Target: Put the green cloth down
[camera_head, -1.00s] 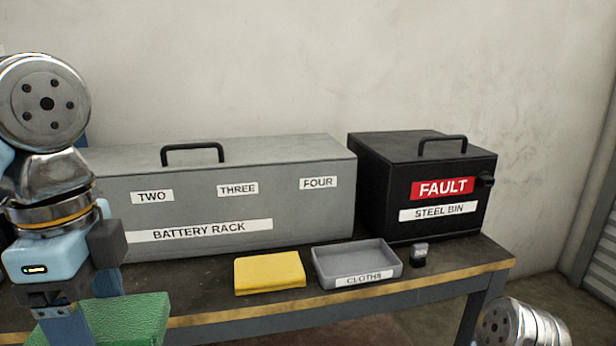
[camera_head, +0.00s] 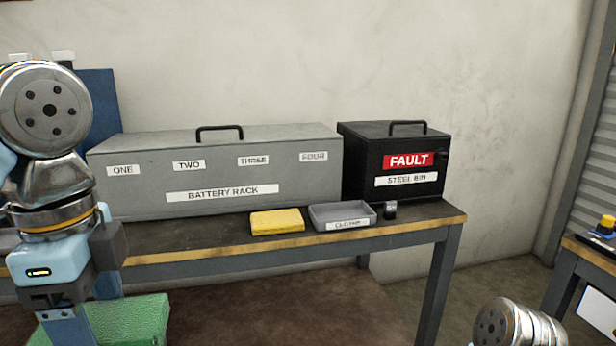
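The green cloth (camera_head: 130,318) is at the lower left, held in my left gripper (camera_head: 68,338), whose fingers are at its left part. The fingertips are cut off by the bottom edge. The cloth is in front of the bench and apart from it. A grey tray labelled CLOTHS (camera_head: 342,214) sits on the bench and looks empty. A folded yellow cloth (camera_head: 277,221) lies just left of the tray. Only a link of my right arm shows at the lower right; its gripper is out of view.
Another table (camera_head: 590,252) stands at the right edge. Open floor lies between.

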